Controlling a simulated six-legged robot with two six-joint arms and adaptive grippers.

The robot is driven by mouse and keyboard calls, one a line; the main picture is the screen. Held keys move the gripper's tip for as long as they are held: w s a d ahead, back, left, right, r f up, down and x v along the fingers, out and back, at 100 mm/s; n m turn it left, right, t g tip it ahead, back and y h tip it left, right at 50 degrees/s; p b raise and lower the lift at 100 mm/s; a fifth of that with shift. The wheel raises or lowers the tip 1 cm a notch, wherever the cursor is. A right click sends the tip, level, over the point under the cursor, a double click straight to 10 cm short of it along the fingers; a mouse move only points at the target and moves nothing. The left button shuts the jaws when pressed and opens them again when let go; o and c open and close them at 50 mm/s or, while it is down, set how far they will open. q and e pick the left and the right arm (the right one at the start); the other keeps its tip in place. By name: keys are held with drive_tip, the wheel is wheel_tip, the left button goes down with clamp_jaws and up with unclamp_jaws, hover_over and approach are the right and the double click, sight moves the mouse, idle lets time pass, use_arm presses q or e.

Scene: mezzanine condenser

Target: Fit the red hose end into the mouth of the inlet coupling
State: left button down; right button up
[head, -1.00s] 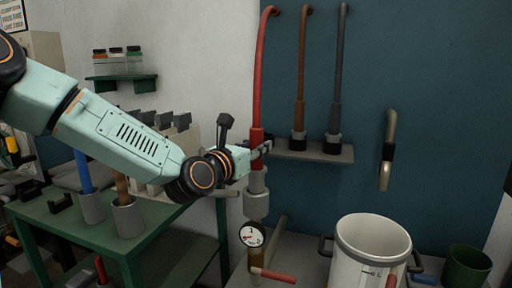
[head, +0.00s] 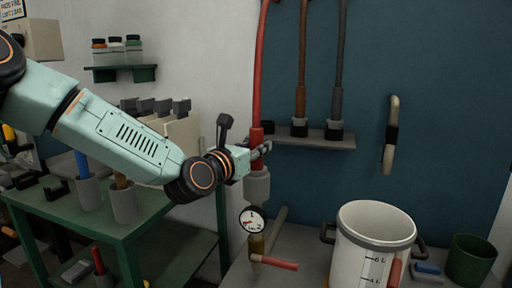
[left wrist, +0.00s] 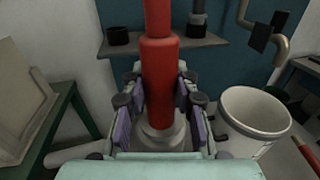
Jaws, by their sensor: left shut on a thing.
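The red hose end (head: 256,150) is the thick red collar of a red hose that hangs from above. My left gripper (head: 263,149) is shut on it, and the hose end stands upright. In the left wrist view, the gripper's fingers (left wrist: 159,108) are on both sides of the red hose end (left wrist: 160,80). The inlet coupling (head: 257,187) is a grey cylinder directly below, above a dial gauge. The red collar's lower edge is at the coupling's top, with no clear gap. The wrist view shows a pale ring (left wrist: 160,136) around its foot. My right gripper is out of view.
Brown and grey hoses stand on a wall shelf (head: 310,140) behind. A white bucket (head: 372,245) and a green bin (head: 470,260) are at right. A red-handled valve (head: 278,263) sits below the coupling. A green table (head: 130,225) with holders is at left.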

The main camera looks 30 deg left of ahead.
use_arm(q)
drive_tip(key=c, duration=1)
unclamp_jaws()
drive_tip(key=shift+o, duration=0.2)
wheel_tip(320, 180, up, 10)
drive_tip(key=p, duration=1)
drive_tip(key=shift+r, duration=0.1)
drive_tip(key=shift+f, duration=0.2)
